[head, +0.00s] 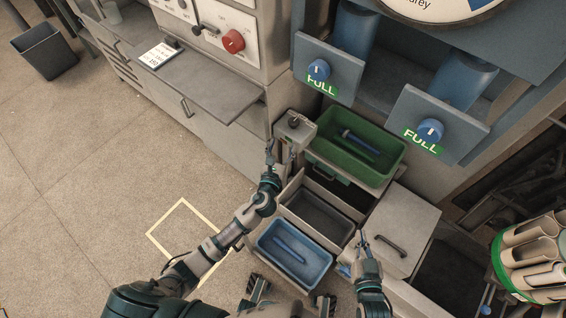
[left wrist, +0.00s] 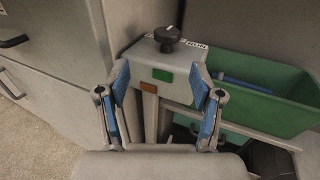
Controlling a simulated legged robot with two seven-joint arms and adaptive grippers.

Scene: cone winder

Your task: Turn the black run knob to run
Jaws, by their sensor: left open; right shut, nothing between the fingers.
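The black run knob (left wrist: 167,37) sits on top of a small grey box (left wrist: 143,54), with a RUN label beside it on the right in the left wrist view. The knob also shows in the head view (head: 295,121). My left gripper (left wrist: 160,88) is open and empty, its blue-padded fingers on either side of the box front in that view, with the knob beyond the fingertips and apart from them. In the head view my left gripper (head: 270,150) is just left of the box. My right gripper (head: 362,239) is shut and empty by the grey drawer cabinet.
A green bin (head: 388,160) stands right of the box, and a blue bin (head: 264,244) is lower down; each holds a blue tube-like piece. An open drawer (head: 288,205) lies between them. A grey shelf (head: 215,92) juts out at left. Blue knobs (head: 319,70) marked FULL are above.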

